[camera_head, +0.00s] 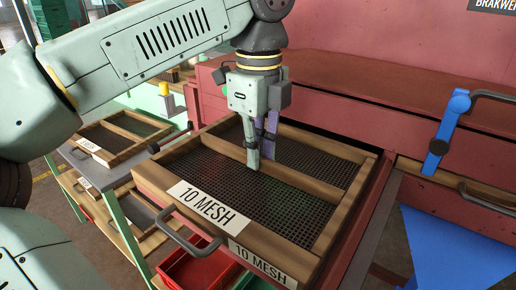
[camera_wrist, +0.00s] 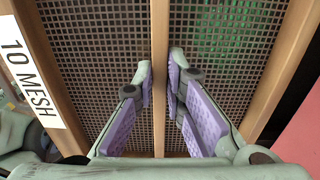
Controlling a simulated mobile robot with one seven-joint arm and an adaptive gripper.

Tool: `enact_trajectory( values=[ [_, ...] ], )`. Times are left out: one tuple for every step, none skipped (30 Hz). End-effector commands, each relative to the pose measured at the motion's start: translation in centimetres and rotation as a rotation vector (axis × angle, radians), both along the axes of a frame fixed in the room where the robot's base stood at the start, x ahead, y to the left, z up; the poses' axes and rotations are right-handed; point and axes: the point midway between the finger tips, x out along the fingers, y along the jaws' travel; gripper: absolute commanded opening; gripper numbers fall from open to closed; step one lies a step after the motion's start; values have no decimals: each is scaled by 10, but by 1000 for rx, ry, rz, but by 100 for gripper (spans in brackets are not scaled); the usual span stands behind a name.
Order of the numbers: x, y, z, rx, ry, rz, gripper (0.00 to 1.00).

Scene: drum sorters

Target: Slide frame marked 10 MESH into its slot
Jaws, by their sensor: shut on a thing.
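The frame marked 10 MESH (camera_head: 345,215) is a wooden frame with dark mesh, a wooden middle bar and a metal handle (camera_head: 183,236) at its front. It lies about level beside the red machine. My gripper (camera_head: 254,158) points down at the middle bar. In the wrist view, the fingers (camera_wrist: 159,72) sit on both sides of the middle bar (camera_wrist: 160,125), shut on it. The white 10 MESH label (camera_wrist: 28,75) shows at left there. A second 10 MESH label (camera_head: 262,265) is lower at the front; I cannot tell what part bears it. The frame's underside is hidden.
A red machine (camera_head: 350,105) stands behind and right. A blue clamp (camera_head: 445,130) with a grey handle and a blue sloping panel (camera_head: 455,245) are at the right. A rack at left holds another wooden frame (camera_head: 118,158). A red bin (camera_head: 195,268) sits below.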

Motion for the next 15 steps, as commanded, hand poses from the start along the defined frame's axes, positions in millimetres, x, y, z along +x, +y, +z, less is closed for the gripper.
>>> enact_trajectory(
  values=[
    [0,0,-2,0,0,0,0],
    [0,0,-2,0,0,0,0],
    [0,0,-3,0,0,0,0],
    [0,0,-4,0,0,0,0],
    [0,0,-5,0,0,0,0],
    [0,0,-6,0,0,0,0],
    [0,0,-7,0,0,0,0],
    [0,0,-7,0,0,0,0],
    [0,0,-8,0,0,0,0],
    [0,0,-9,0,0,0,0],
    [0,0,-10,0,0,0,0],
    [0,0,-11,0,0,0,0],
    [0,0,-11,0,0,0,0],
    [0,0,-11,1,-1,0,12],
    [0,0,-10,0,0,0,15]
  ],
)
